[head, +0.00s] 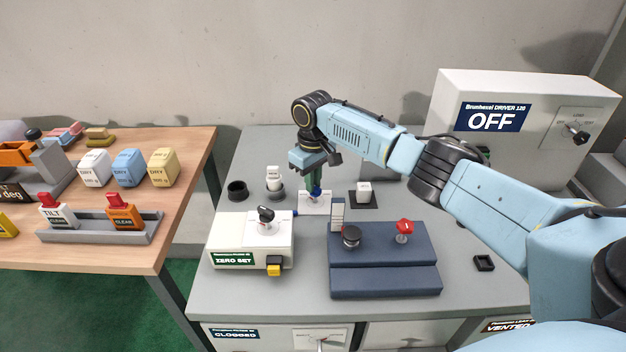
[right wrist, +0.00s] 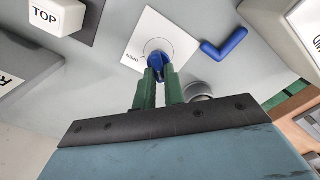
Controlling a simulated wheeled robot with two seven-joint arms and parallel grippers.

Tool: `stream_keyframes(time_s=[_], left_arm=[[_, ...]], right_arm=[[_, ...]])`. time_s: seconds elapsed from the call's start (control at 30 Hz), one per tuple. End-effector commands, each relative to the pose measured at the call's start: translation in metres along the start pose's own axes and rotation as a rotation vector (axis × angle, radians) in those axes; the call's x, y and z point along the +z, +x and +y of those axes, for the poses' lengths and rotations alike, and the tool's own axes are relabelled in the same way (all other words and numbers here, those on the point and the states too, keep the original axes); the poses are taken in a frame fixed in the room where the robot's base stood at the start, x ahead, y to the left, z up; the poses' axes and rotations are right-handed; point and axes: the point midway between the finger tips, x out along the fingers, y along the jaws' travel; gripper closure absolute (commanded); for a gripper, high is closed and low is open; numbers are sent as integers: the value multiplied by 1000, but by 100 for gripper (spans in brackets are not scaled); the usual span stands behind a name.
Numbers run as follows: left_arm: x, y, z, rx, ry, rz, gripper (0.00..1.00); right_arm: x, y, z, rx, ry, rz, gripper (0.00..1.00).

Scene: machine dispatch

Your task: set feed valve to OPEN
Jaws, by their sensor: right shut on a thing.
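The feed valve is a blue handle (right wrist: 158,66) on a white plate (right wrist: 143,40); the word OPEN is printed on the plate in the right wrist view. In the head view the plate (head: 314,203) lies flat on the grey table behind the navy block. My right gripper (right wrist: 157,85) has green fingers shut on the blue handle; in the head view the right gripper (head: 314,186) points down onto the plate. The fingers hide part of the handle, so its exact angle is hard to tell. My left gripper is not in view.
A blue L-shaped piece (right wrist: 226,44) lies beside the plate. A white block marked TOP (right wrist: 52,16) is nearby. In the head view, the ZERO SET box (head: 225,232), the navy block (head: 385,280) and the OFF driver box (head: 540,95) surround the plate.

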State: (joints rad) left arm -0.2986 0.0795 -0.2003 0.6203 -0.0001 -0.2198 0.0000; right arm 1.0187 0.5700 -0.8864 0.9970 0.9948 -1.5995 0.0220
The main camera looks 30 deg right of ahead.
Motion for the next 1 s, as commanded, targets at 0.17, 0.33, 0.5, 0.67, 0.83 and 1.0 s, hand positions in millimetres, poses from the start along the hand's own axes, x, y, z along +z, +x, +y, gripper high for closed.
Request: stream_keyframes(time_s=[0.17, 0.33, 0.5, 0.67, 0.83, 1.0], left_arm=[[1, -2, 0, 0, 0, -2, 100], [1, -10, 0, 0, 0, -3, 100], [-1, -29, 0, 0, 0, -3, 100], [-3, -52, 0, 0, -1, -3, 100], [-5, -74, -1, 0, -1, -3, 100], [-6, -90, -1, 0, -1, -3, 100]], right_arm=[[0, -1, 0, 0, 5, 0, 100], [0, -2, 0, 0, 43, -1, 100], [0, -4, 0, -2, 134, -3, 100], [1, -6, 1, -3, 264, -4, 100], [1, -5, 2, -4, 424, -3, 100], [1, -4, 3, -3, 587, -2, 100]])
